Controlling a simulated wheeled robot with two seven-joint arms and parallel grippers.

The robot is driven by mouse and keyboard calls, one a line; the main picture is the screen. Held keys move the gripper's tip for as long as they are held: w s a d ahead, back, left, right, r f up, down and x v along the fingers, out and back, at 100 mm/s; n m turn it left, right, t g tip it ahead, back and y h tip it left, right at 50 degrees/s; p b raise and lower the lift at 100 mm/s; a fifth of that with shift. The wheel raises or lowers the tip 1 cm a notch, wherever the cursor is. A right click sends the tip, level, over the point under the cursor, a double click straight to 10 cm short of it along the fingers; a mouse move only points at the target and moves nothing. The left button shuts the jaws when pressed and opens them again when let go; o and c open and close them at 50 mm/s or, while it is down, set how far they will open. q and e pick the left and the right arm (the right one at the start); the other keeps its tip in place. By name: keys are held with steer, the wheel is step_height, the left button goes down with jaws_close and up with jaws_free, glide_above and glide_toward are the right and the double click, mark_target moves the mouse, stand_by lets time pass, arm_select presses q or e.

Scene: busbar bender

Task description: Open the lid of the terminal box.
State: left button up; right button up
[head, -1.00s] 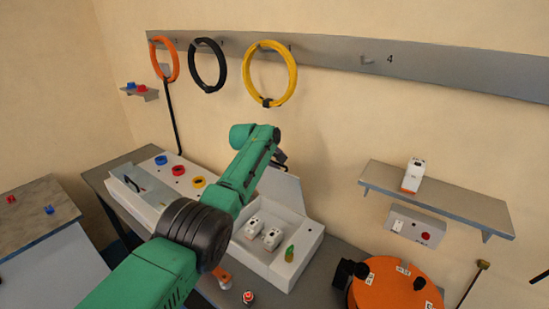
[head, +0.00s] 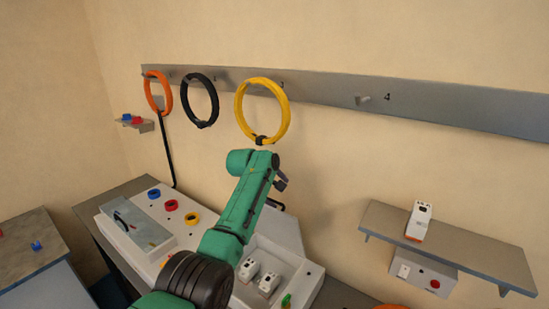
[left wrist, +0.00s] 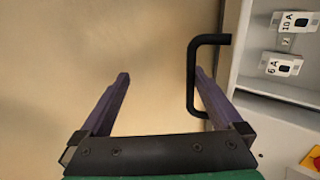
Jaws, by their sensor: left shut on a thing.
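The terminal box (head: 307,291) is a white open box on the bench at the bottom centre of the head view. Its pale lid (head: 284,229) stands raised at the back of the box. The lid's black handle (left wrist: 192,78) shows in the left wrist view, beside the right-hand finger. My left gripper (head: 281,182) is above the lid in the head view, partly hidden by its own arm. My right gripper is not in view.
Two white breakers (head: 257,276) sit inside the box. A panel with a clear cover (head: 142,222) and coloured rings stands to the left. Cable coils (head: 263,110) hang on the wall rail above. A shelf (head: 450,248) with a white device is at right.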

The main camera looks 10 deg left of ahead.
arm_select(q)
steer(key=shift+t, duration=0.6)
steer(key=r, duration=0.3)
steer(key=a+r, duration=0.1)
steer(key=r, duration=0.5)
steer(key=shift+w+a, duration=0.1)
steer(key=shift+a, duration=0.05)
steer(key=shift+c, duration=0.3)
steer(key=shift+s+r, duration=0.5)
steer(key=shift+r, duration=0.05)
steer(key=c, duration=0.5)
steer(key=shift+o, duration=0.2)
steer(key=d+r+b+v, duration=0.1)
steer(key=b+v, duration=0.7)
steer(key=v, duration=1.1)
steer(key=shift+w+d, duration=0.15)
steer(key=shift+w, duration=0.05)
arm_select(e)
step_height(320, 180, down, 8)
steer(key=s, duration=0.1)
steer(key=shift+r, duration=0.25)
